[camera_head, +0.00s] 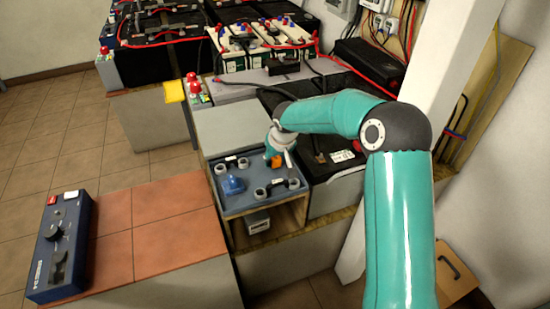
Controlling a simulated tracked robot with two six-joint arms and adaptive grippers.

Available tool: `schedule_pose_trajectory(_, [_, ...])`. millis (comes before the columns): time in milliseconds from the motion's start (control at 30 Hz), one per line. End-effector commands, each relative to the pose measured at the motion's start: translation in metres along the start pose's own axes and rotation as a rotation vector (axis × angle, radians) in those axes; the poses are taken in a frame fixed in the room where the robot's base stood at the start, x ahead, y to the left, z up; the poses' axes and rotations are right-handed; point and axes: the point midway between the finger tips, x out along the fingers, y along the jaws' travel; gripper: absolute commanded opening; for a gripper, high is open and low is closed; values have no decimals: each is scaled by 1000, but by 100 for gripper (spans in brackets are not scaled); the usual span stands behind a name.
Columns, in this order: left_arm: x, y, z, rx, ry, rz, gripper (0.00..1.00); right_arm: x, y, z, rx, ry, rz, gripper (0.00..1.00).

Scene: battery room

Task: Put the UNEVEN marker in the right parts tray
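My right gripper (279,156) is small in the picture, pointing down just above the far edge of a blue panel (236,208). A small orange piece (276,161) shows at its fingertips; I cannot tell whether it is held or only behind them. The fingers are too small to tell open from shut. No piece can be read as the UNEVEN marker, and no parts tray can be told for sure. The blue panel carries a blue piece (233,185) and several grey ring-shaped fittings, with dark handles between them. My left gripper is not in view.
A blue control box (60,250) lies on the red-tiled top (150,225) at left. Black batteries with red cables (160,50) stand at the back. A yellow piece (174,91) sits at a bench edge. A white post (450,60) rises at right. The red tiles are mostly clear.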

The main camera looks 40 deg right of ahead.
Motion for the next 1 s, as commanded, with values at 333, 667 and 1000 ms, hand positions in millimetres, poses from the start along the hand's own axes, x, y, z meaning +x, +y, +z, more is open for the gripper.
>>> schedule_pose_trajectory(333, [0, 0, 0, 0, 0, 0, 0, 0, 0, 0, 0, 0, 0, 57])
schedule_pose_trajectory(667, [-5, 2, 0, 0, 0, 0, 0, -29, 0, -2, 2, 4, 0, 57])
schedule_pose_trajectory(1000, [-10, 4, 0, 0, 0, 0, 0, -97, 0, -2, 0, 3, -1, 57])
